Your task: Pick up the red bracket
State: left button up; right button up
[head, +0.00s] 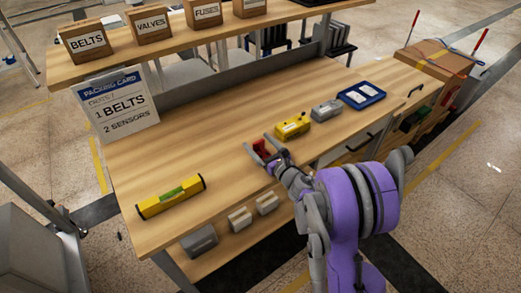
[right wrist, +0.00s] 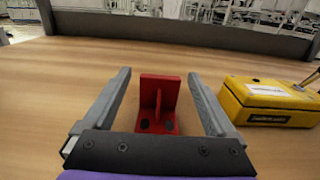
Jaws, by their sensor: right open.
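The red bracket (right wrist: 160,95) stands on the wooden table, centred between the two fingers of my right gripper (right wrist: 160,85) in the right wrist view. It has an upright plate, a rib and a base with dark holes. The fingers are apart, with a gap between each finger and the bracket. In the head view the bracket (head: 261,147) is small and partly hidden by my right gripper (head: 264,153). My left gripper is not in view.
A yellow device (head: 292,126) sits just right of the bracket, with a grey device (head: 325,110) and blue tray (head: 361,95) beyond. A yellow level (head: 170,197) lies at the left. A raised shelf (head: 200,38) with boxes runs along the back. Table left of the bracket is clear.

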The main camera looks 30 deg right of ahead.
grip_shut()
dwell(0.4)
jog(key=shift+r, duration=0.1)
